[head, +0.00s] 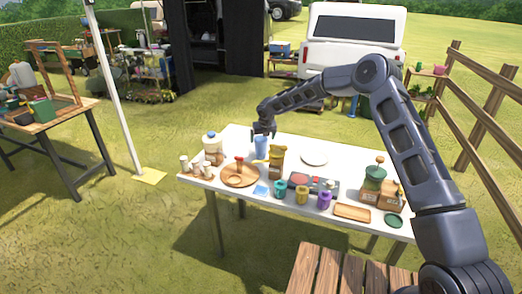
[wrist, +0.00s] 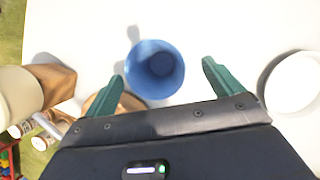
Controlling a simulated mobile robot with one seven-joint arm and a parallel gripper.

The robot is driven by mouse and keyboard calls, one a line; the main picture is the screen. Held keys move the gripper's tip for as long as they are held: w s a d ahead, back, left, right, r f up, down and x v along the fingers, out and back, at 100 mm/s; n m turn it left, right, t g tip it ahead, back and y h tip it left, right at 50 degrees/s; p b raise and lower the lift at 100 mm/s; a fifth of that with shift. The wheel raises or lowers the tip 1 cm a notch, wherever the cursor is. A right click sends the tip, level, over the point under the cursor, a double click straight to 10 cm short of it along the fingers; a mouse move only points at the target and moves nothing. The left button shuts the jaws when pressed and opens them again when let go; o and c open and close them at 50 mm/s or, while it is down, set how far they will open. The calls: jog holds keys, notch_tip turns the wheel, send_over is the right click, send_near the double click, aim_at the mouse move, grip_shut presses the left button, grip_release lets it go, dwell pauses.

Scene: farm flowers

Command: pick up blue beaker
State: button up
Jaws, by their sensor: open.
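The blue beaker (head: 261,148) stands upright on the white table (head: 236,137) near its far edge. In the wrist view I look down into the beaker's open mouth (wrist: 155,69). My gripper (head: 264,129) is above the beaker in the head view. In the wrist view my gripper (wrist: 160,78) is open, with one green finger on each side of the beaker. Gaps show between the fingers and the beaker, wider on the right. I cannot tell the exact height of the fingertips against the rim.
A yellow-brown container (head: 277,160) stands close to the right of the beaker. A white plate (head: 314,157) lies farther right. A round wooden board (head: 240,176) and a white jar with a blue lid (head: 212,146) are to the left. Several small cups stand along the front.

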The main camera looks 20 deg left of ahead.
jog(key=shift+s+x, duration=0.2)
jog(key=shift+x, duration=2.45)
jog(key=shift+a, duration=0.15)
jog(key=shift+c, duration=0.2)
jog(key=c, duration=1)
